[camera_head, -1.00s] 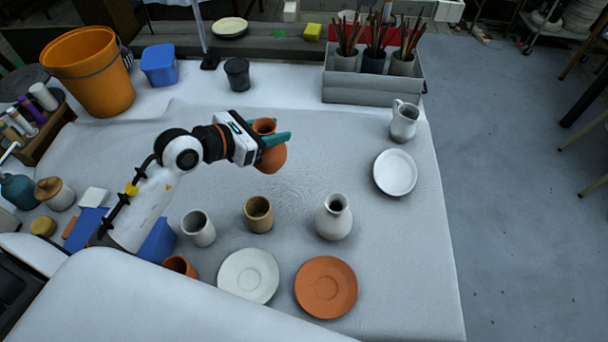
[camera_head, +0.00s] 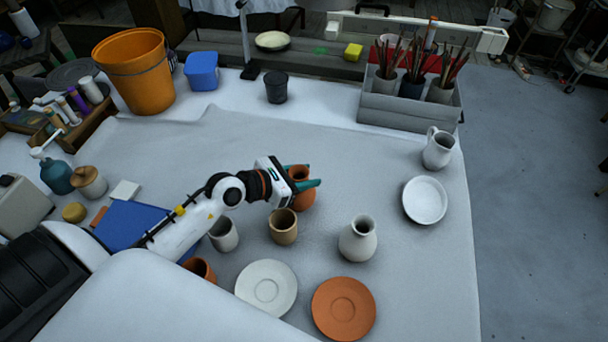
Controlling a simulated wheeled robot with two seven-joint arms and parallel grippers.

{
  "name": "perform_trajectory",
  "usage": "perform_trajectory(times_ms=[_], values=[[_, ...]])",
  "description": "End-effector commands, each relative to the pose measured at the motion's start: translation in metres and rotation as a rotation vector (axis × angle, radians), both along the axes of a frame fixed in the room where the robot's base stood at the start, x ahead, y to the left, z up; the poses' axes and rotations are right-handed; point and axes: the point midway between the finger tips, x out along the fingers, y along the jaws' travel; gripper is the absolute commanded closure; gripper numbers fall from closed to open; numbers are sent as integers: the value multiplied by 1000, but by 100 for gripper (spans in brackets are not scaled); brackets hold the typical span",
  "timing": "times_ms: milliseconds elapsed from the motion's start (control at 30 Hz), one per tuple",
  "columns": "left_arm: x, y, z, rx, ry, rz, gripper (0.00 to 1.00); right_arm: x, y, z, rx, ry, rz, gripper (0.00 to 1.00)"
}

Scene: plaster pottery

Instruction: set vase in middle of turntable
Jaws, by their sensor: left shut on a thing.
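My left gripper (camera_head: 308,180) is shut on a terracotta vase (camera_head: 302,197), its teal fingers across the neck. The vase looks roughly upright, behind and slightly right of a tan cup (camera_head: 283,229). I cannot tell whether its base touches the table. A second vase, pale grey (camera_head: 358,243), stands to the right and nearer, apart from the gripper. I cannot pick out a turntable for certain; round flat pieces are a white plate (camera_head: 425,201) at right, a white saucer (camera_head: 267,288) and a terracotta saucer (camera_head: 343,309) in front. My right gripper is out of view.
A grey cup (camera_head: 223,236) stands under my left forearm, with a terracotta cup (camera_head: 200,270) nearer. A white pitcher (camera_head: 438,149) and a brush box (camera_head: 408,106) are at back right. An orange bucket (camera_head: 138,75) is at back left. The cloth behind the gripper is clear.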

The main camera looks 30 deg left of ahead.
Motion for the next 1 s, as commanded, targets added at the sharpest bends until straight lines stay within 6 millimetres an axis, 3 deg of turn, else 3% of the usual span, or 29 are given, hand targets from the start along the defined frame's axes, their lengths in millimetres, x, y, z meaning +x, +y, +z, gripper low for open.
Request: perform_trajectory(times_ms=[100,133,267,667,1000], values=[[0,0,-3,0,-2,1,100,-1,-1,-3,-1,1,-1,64],[0,0,-4,1,0,0,60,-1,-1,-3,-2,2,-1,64],[0,0,-3,0,0,0,39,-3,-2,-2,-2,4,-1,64],[-4,3,1,1,2,1,39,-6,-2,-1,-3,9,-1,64],[-55,31,23,4,5,-1,39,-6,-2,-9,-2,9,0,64]])
